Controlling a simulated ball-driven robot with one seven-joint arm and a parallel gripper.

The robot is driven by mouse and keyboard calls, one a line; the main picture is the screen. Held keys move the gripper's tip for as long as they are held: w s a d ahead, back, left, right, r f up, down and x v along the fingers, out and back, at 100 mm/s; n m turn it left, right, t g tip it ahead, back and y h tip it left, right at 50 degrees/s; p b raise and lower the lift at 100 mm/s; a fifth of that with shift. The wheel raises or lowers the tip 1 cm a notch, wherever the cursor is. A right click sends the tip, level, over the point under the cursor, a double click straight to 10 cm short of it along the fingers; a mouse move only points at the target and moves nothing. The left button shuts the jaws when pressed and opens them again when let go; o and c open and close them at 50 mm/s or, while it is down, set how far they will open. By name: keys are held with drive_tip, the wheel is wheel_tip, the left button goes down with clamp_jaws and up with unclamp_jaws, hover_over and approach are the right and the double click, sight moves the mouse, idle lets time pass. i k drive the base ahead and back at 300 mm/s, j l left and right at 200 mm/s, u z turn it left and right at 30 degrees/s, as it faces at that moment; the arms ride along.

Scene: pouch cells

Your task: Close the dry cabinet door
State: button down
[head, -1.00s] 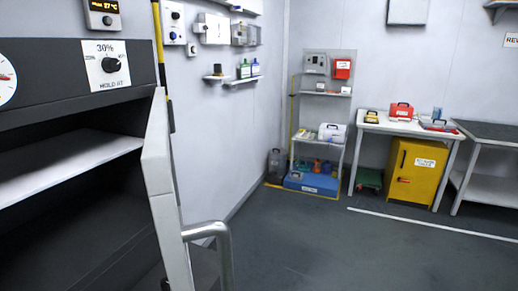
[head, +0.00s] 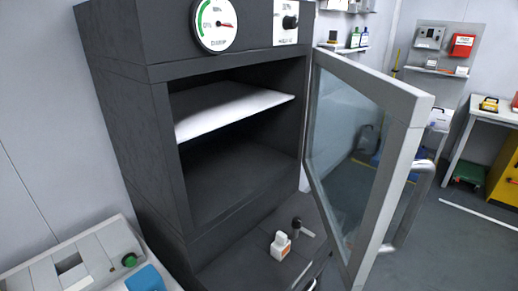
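The dry cabinet (head: 127,120) is a dark grey box standing at the centre left of the head view. It has a round dial and a knob panel on its top front. Its door (head: 403,150) is a light-framed glass panel, hinged on the right side of the opening and swung wide open. A metal bar handle (head: 408,217) is on the door's outer face, partly hidden by the frame. Inside the cabinet a white shelf (head: 232,108) is bare, and the space below it looks empty. My gripper is not in view.
A small white bottle (head: 280,245) and a dark-headed item (head: 297,224) rest on the dark ledge below the opening. A grey device with a green button (head: 130,260) is at lower left. Open floor (head: 455,245) lies right of the door.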

sight(410, 108)
drive_tip(key=l+u, duration=0.45)
drive_tip(key=l, duration=0.3)
drive_tip(key=k+l+u, duration=0.1)
drive_tip(key=l+u, duration=0.35)
drive_tip(key=l, duration=0.3)
drive_tip(key=k+l, duration=0.1)
drive_tip(key=l, duration=0.45)
drive_tip(key=k+l+u, duration=0.1)
drive_tip(key=l, duration=0.45)
